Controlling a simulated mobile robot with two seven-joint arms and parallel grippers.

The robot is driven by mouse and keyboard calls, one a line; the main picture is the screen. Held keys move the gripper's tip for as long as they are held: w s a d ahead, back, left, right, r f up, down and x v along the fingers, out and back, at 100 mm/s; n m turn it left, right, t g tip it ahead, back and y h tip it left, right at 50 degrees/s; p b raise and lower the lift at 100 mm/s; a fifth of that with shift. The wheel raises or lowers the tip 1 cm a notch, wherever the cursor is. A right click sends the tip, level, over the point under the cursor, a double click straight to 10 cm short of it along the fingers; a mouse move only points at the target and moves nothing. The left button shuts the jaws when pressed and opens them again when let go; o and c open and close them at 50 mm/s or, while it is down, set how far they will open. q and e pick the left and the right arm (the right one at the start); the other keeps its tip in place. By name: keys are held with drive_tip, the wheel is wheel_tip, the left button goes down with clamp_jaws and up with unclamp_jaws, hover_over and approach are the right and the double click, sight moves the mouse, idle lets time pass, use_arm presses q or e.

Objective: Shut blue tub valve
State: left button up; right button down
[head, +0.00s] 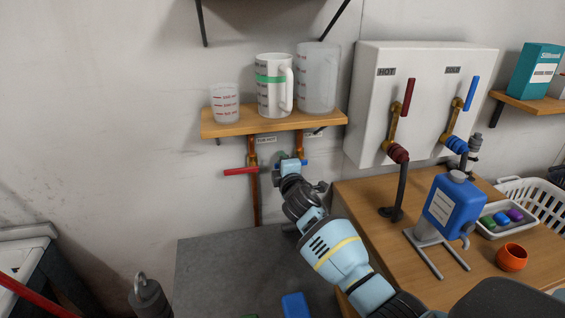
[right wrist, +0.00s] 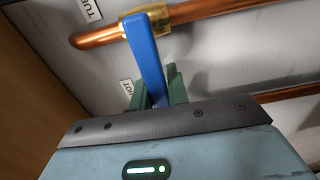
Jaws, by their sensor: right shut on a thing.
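The blue tub valve lever (right wrist: 146,55) shows in the right wrist view, joined to a brass valve body (right wrist: 156,17) on a copper pipe (right wrist: 97,37). There the lever lies roughly across the pipe. My right gripper (right wrist: 159,92) is shut on the lever, with its green fingers around the lower end. In the head view my right gripper (head: 285,158) is just under the wooden shelf at the right copper pipe and hides most of the valve. The red valve lever (head: 241,171) points left, across the left pipe (head: 254,205). My left gripper is not in view.
The wooden shelf (head: 225,128) above the valves holds measuring jugs (head: 274,88). A white box (head: 425,65) with more red and blue levers hangs to the right.

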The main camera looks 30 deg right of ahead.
drive_tip(key=c, duration=1.4)
unclamp_jaws()
drive_tip(key=shift+o, duration=0.2)
drive_tip(key=p+v, duration=0.1)
drive_tip(key=v, duration=0.7)
